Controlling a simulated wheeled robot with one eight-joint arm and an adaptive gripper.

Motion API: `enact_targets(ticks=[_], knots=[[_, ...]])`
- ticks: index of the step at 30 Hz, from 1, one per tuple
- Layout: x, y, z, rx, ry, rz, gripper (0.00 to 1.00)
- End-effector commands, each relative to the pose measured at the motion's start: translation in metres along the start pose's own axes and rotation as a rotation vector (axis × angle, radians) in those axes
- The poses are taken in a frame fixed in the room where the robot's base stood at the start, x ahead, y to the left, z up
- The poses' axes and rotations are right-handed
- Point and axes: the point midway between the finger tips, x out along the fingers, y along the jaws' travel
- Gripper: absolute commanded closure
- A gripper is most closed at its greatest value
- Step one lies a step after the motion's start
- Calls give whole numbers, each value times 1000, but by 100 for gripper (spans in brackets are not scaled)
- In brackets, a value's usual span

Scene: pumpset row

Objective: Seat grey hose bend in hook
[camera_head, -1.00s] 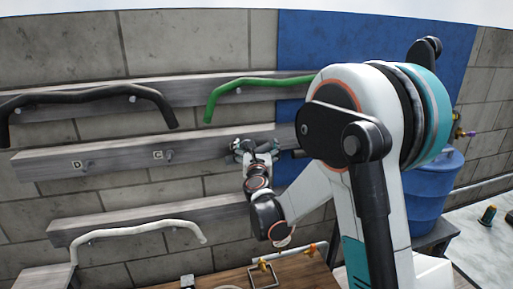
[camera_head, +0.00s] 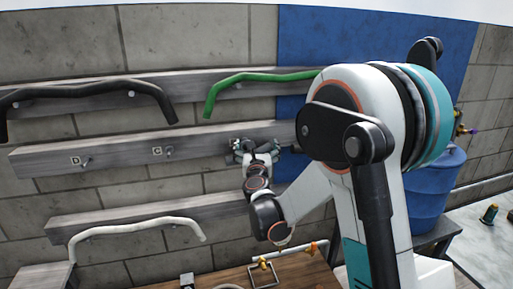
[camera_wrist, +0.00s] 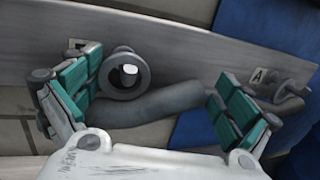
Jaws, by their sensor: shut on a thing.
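The grey hose bend (camera_wrist: 165,104) lies across the wrist view between the teal pads of my gripper (camera_wrist: 160,98), which is shut on it. A round grey hook (camera_wrist: 122,74) with a pale spot at its centre stands close against the hose's upper left part. I cannot tell whether the hose rests in it. The label beside this hook is mostly hidden by the left finger. In the head view my gripper (camera_head: 255,149) is at the right part of the middle rail (camera_head: 120,165), and the hose is hardly distinguishable there.
Another hook (camera_wrist: 290,89), marked A, is on the right. Empty hooks D (camera_head: 86,162) and C (camera_head: 170,153) are on the left. A green hose (camera_head: 250,79) and a black hose (camera_head: 95,91) hang above, a white hose (camera_head: 140,226) below. A blue drum (camera_head: 435,190) stands right.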

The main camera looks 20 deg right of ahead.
Motion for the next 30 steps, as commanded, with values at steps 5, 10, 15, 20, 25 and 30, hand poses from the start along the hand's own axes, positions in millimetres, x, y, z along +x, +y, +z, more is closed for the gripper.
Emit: enact_targets(ticks=[5, 10, 15, 20, 25, 30], knots=[[0, 0, 0, 0, 0, 0, 32], [0, 0, 0, 0, 0, 0, 0], [0, 0, 0, 0, 0, 0, 0], [-3, 0, 0, 0, 0, 0, 0], [-24, 1, 0, 1, 0, 2, 0], [-60, 0, 0, 0, 0, 1, 0]])
